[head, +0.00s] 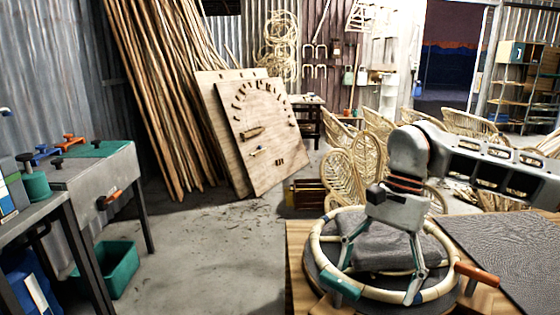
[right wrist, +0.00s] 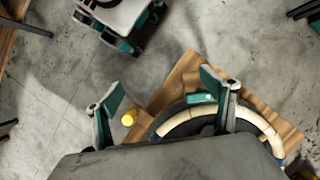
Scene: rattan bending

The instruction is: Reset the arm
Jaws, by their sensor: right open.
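My right arm comes in from the right in the head view. My right gripper (head: 382,280) points down over the front of a pale rattan ring (head: 447,255), with its fingers spread and nothing seen between them. The ring lies around a dark round form with a folded grey cloth (head: 375,250) on it, on a wooden bench (head: 297,240). In the right wrist view the gripper (right wrist: 165,103) is open, and the ring (right wrist: 180,125) shows partly behind one finger. I cannot tell whether a fingertip touches the ring. My left gripper is not in view.
A teal handle (head: 342,288) and an orange handle (head: 477,273) sit at the ring's edge. A dark mat (head: 510,245) covers the bench's right. A metal worktable (head: 100,175) and green bin (head: 118,270) stand left. The middle floor is clear.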

